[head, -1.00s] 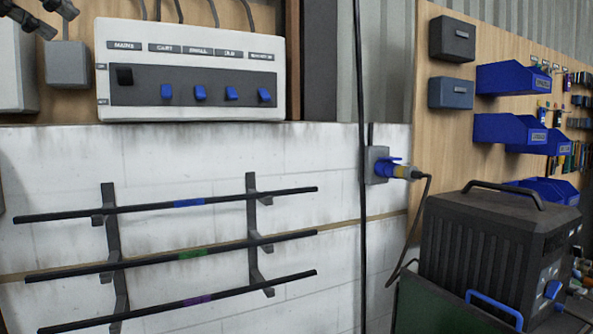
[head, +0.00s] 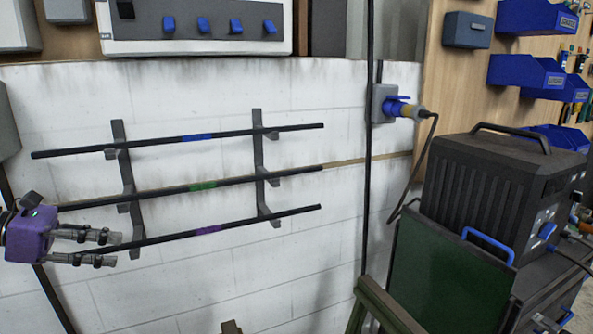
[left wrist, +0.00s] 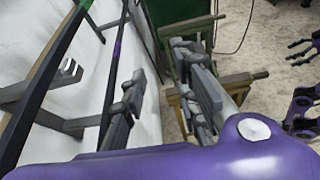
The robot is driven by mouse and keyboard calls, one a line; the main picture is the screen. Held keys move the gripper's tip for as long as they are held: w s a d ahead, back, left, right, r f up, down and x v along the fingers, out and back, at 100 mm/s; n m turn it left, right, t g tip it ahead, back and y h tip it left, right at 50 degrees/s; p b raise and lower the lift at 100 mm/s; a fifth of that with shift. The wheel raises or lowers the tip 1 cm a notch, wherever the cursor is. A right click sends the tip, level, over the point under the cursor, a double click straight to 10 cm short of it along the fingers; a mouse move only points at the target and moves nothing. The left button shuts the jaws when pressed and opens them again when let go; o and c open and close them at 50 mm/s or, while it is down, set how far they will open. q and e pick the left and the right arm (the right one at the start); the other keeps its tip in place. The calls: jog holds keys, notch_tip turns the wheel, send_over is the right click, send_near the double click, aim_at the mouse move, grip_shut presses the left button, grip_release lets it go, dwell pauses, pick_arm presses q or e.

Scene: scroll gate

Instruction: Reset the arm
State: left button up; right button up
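My left gripper (head: 119,249) is at the lower left of the head view, a purple body with grey fingers. Its fingers are apart and nothing is between them; in the left wrist view (left wrist: 168,98) they also stand apart. The fingertips are near the left part of the lowest rod, the one with a purple band (head: 208,230). In the left wrist view this rod (left wrist: 117,50) runs left of the fingers. My right gripper (left wrist: 302,72) shows only at the right edge of the left wrist view, cut off, its dark fingers apart; the head view does not show it.
Rods with a blue band (head: 197,138) and a green band (head: 203,187) rest on the wall brackets (head: 259,150). A switch panel (head: 283,40) is above. A black cable hangs right of the rack. A dark power unit (head: 490,190) and green panel (head: 435,265) stand at right.

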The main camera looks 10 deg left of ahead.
pick_arm(q)
jog(key=s+d+f+n+g+h, duration=0.1)
jog(key=s+d+f+h, duration=0.25)
jog(key=d+f, duration=0.55)
jog(key=s+d+f+n+h, duration=0.15)
jog(key=s+d+f, duration=0.25)
jog(key=d+f, duration=0.45)
jog(key=w+a+n+t+y, duration=1.1)
jog(key=w+a+n, duration=0.45)
jog(key=n, duration=0.75)
jog(key=s+a+f+n+g+y, duration=0.4)
jog(key=a+f+n+y, duration=0.6)
jog(key=a+n, duration=0.4)
jog(key=s+d+f+n+g+h, duration=0.4)
jog(key=s+d+f, duration=1.6)
jog(key=s+d, duration=0.2)
jog(key=s+d+r+n+h+p, duration=0.1)
jog(key=s+d+n, duration=0.3)
jog(key=s+d, duration=1)
jog(key=shift+s+d+r+g+p, duration=0.3)
jog(key=shift+s+d+r+p, duration=0.15)
jog(key=shift+d+p, duration=0.4)
pick_arm(e)
jog(key=shift+w+a+r, duration=0.35)
jog(key=shift+w+r, duration=0.1)
jog(key=shift+r, duration=0.25)
jog(key=shift+w+a+r, duration=0.3)
jog(key=shift+w+r, duration=0.1)
jog(key=shift+r, duration=0.25)
